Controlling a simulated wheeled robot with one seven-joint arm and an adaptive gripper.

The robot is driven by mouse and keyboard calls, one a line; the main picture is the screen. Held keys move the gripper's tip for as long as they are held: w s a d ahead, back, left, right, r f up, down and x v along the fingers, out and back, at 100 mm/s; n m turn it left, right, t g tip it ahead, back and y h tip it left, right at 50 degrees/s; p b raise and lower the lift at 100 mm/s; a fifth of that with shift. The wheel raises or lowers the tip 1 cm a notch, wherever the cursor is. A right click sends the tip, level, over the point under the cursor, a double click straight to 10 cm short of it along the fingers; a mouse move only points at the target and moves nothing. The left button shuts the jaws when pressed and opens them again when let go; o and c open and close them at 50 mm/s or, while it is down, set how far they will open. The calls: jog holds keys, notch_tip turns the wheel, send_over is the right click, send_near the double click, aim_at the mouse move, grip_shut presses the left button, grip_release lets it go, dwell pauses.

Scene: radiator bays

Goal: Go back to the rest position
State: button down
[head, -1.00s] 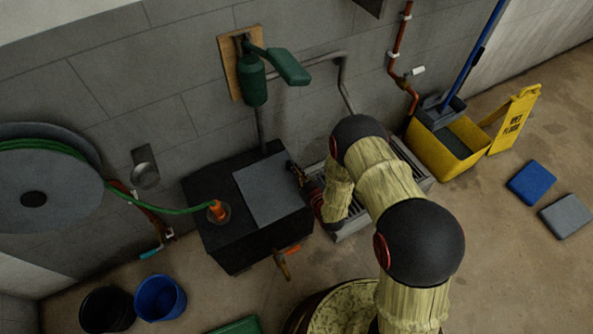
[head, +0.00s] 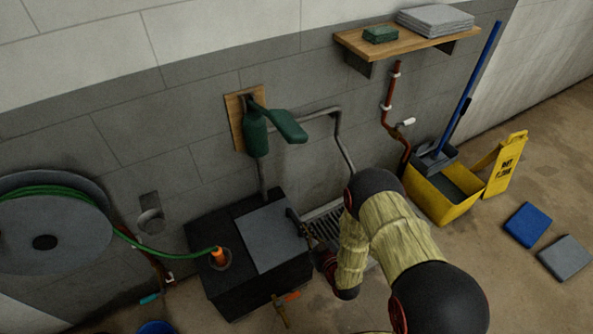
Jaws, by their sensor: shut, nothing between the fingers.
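My gripper (head: 306,230) shows at the right edge of a black box-shaped unit (head: 258,280) with a grey top plate (head: 270,237). My arm reaches in from the bottom right and bends down to it. The gripper is small and dark here, its fingers are shut, and nothing shows held in it. I cannot tell whether it touches the unit. Part of the floor grate behind it is hidden by the arm.
A yellow mop bucket (head: 447,193) and wet-floor sign (head: 507,165) stand right. A wooden shelf (head: 400,43) juts out above.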

jog(key=s+d+f+m+g+h, duration=0.1)
jog(key=s+d+f+g+h, duration=0.15)
jog(key=s+f+g, duration=0.6)
jog(key=s+d+f+m+h, duration=0.1)
jog(key=s+d+f+h, duration=0.1)
jog(key=s+d, duration=0.15)
jog(key=s+d+r+m, duration=0.1)
jog(key=s+r, duration=0.4)
jog(key=r, duration=1.2)
jog(key=s+d+r+m+h, duration=0.1)
jog(key=s+d+r+m, duration=0.1)
jog(key=r, duration=1.6)
jog(key=s+d+r+m, duration=0.1)
jog(key=s+d+r, duration=0.2)
jog(key=r, duration=1.5)
jog(key=s, duration=0.4)
jog(key=shift+s+d+r+m, duration=0.2)
jog(key=shift+s+d+m, duration=0.1)
jog(key=shift+s, duration=0.05)
jog(key=shift+h, duration=0.25)
